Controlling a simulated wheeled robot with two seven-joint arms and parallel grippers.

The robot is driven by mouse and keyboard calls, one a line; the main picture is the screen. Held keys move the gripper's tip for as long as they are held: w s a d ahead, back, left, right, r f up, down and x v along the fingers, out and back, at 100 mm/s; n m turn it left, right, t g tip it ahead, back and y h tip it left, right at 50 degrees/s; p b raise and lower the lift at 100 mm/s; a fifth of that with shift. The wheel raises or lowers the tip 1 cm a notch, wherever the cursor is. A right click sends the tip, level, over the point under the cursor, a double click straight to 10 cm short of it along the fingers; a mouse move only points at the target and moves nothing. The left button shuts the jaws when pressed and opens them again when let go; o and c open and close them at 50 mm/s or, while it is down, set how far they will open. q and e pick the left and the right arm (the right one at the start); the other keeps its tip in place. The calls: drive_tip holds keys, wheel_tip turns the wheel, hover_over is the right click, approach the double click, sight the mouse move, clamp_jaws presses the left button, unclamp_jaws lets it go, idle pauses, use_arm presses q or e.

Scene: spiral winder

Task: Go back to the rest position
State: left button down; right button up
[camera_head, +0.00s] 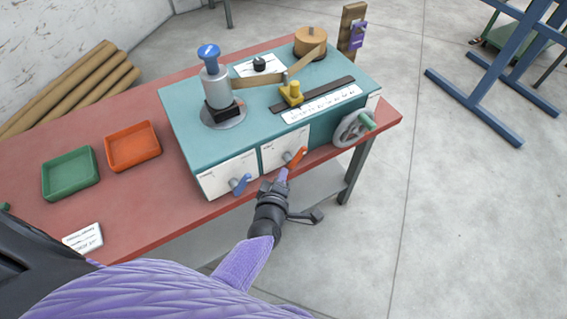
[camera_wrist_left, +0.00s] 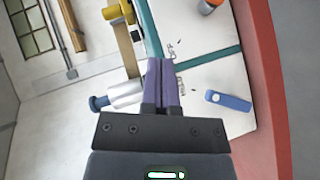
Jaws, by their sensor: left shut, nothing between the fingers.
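My left gripper (camera_head: 283,174) is in front of the teal winder machine (camera_head: 190,130), close to the orange lever (camera_head: 297,157) on its front panel. In the left wrist view the two purple fingers (camera_wrist_left: 161,85) are together with nothing between them. The blue lever (camera_head: 240,184) is to the left of the gripper on the same front; it also shows in the left wrist view (camera_wrist_left: 228,101). Whether the gripper touches the orange lever I cannot tell. My right gripper is not in view.
The machine stands on a red table (camera_head: 150,210). A green tray (camera_head: 70,175) and an orange tray (camera_head: 133,146) are at the left. A handwheel (camera_head: 352,130) sticks out at the machine's right. A blue metal frame (camera_head: 490,75) stands at the far right. The floor between is clear.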

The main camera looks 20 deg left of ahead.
use_arm(q)
drive_tip(key=shift+f, duration=0.1)
idle(0.3)
drive_tip(key=s+d+f+m+g+h+b, duration=0.1)
drive_tip(key=s+f+m+g+h+b, duration=0.3)
drive_tip(key=s+f, duration=0.6)
drive_tip(key=s+d+f+m+g+y+b, duration=0.1)
drive_tip(key=s+f+m+g+b, duration=0.35)
drive_tip(key=f, duration=0.85)
drive_tip(key=s+a+f+m+g+b, duration=0.2)
drive_tip(key=s+f+m, duration=0.3)
drive_tip(key=s, duration=0.6)
drive_tip(key=s+a+f+m+g+b, duration=0.3)
drive_tip(key=s+f, duration=0.4)
drive_tip(key=s, duration=0.4)
drive_tip(key=m+b, duration=0.1)
drive_tip(key=m, duration=0.1)
drive_tip(key=shift+s+m+y+b, duration=0.15)
drive_tip(key=shift+m+y+b, duration=0.2)
drive_tip(key=shift+y, duration=0.05)
drive_tip(key=shift+a+g, duration=0.1)
drive_tip(key=shift+g, duration=0.15)
